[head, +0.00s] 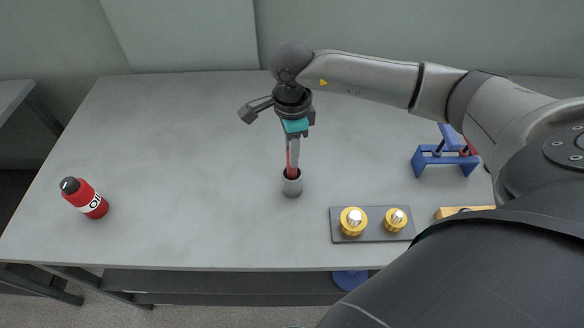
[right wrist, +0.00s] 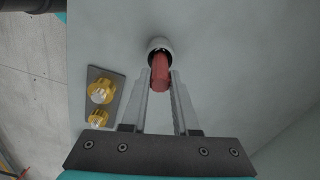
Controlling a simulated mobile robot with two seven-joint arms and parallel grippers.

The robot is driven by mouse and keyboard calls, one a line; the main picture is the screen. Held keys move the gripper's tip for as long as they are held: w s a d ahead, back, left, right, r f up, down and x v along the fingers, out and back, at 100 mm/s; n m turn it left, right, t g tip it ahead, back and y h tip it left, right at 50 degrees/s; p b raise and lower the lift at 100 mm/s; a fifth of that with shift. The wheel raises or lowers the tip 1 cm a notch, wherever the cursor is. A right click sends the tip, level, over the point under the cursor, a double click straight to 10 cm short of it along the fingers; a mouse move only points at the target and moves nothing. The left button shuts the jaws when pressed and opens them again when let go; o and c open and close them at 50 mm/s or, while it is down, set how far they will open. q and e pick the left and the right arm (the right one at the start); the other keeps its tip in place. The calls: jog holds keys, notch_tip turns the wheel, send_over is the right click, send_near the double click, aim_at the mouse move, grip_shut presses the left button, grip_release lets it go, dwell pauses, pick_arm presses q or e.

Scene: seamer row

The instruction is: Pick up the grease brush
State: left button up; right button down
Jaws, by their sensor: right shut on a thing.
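The grease brush (head: 291,172) shows as a red handle standing up out of a small grey cup (head: 292,187) on the table. My right gripper (head: 293,165) reaches down from above and is shut on the red handle. In the right wrist view the handle (right wrist: 160,78) lies between the two fingers, and its lower end goes into the cup (right wrist: 160,46). The brush's lower part is hidden inside the cup. My left gripper is not in view.
A dark plate (head: 372,236) with two yellow-and-silver parts lies to the right of the cup. The table (head: 180,150) is clear between bottle and cup.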

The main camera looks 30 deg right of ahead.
dwell(0.5)
notch_tip(320, 180, up, 20)
dwell(0.5)
dwell(0.4)
